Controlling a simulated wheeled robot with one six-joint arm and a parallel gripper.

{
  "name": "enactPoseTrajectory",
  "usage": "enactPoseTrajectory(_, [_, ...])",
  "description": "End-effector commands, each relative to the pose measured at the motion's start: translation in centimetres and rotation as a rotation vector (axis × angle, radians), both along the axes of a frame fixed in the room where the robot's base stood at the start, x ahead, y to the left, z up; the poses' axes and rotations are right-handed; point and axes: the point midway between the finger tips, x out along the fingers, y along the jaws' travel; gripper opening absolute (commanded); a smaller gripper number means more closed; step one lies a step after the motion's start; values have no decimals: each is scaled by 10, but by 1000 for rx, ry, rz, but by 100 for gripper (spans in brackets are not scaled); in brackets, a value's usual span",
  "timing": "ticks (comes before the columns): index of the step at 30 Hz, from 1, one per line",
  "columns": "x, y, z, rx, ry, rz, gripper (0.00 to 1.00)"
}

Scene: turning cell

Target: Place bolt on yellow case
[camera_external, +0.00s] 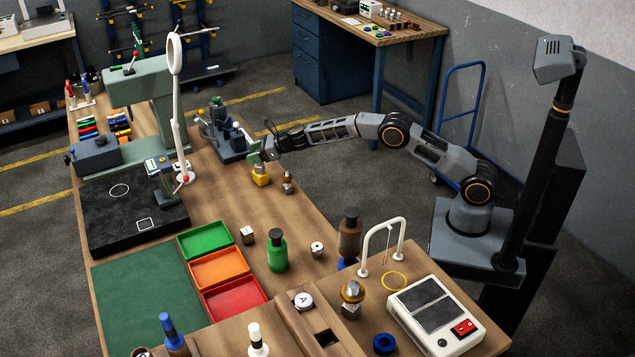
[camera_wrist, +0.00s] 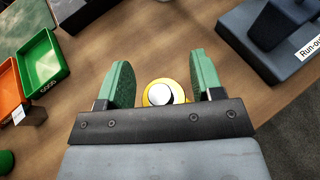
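My gripper (camera_external: 263,156) is at the far end of the bench, with its green fingers spread apart. In the wrist view the two fingers of my gripper (camera_wrist: 160,76) stand either side of a round yellow thing with a pale, shiny round top (camera_wrist: 160,94), with gaps at both sides. In the external view this looks like the small yellow case (camera_external: 261,175), standing just below the fingers. A small metallic piece, possibly the bolt (camera_external: 288,183), stands upright to the right of it. It does not show in the wrist view.
The run-out device (camera_external: 229,137) stands close behind my gripper. A green tray (camera_external: 205,240), orange tray (camera_external: 218,269) and red tray (camera_external: 235,298) lie nearer the front.

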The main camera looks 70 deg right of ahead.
Motion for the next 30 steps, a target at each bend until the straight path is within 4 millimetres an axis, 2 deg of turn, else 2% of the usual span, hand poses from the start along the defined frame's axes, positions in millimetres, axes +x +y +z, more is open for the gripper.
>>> enactPoseTrajectory(3, [0, 0, 0, 0, 0, 0, 69])
enactPoseTrajectory(14, [-3, -1, 4, 1, -1, -1, 69])
enactPoseTrajectory(20, [-24, -7, 10, 1, -2, -2, 69])
enactPoseTrajectory(30, [-74, -20, 34, 0, -2, -2, 69])
